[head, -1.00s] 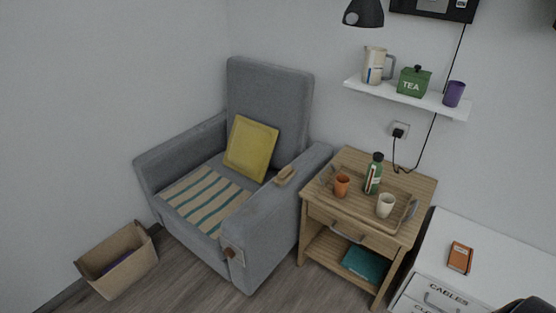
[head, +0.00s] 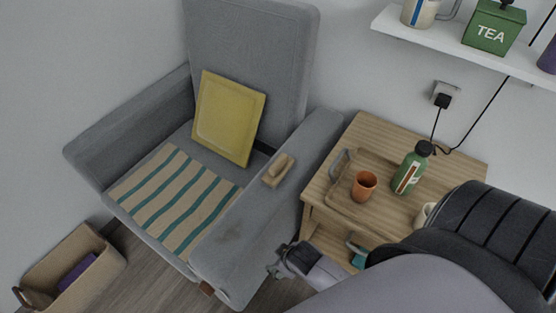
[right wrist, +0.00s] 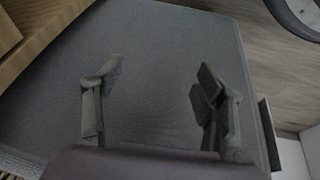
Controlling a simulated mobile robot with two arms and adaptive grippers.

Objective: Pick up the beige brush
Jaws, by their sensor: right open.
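The beige brush (head: 278,170) lies on top of the right armrest of the grey armchair (head: 250,40). My right gripper (head: 276,262) is low in front of that armrest, below and apart from the brush. In the right wrist view, my right gripper (right wrist: 160,70) is open and empty, with grey fabric (right wrist: 160,30) filling the space between and beyond its fingers. The brush is not seen in the right wrist view. My left gripper is not in view.
A wooden side table (head: 365,130) stands right of the chair with a tray, an orange cup (head: 364,184) and a green bottle (head: 411,168). A yellow cushion (head: 228,117) and striped cloth (head: 172,200) are on the chair. A box (head: 70,265) is at left.

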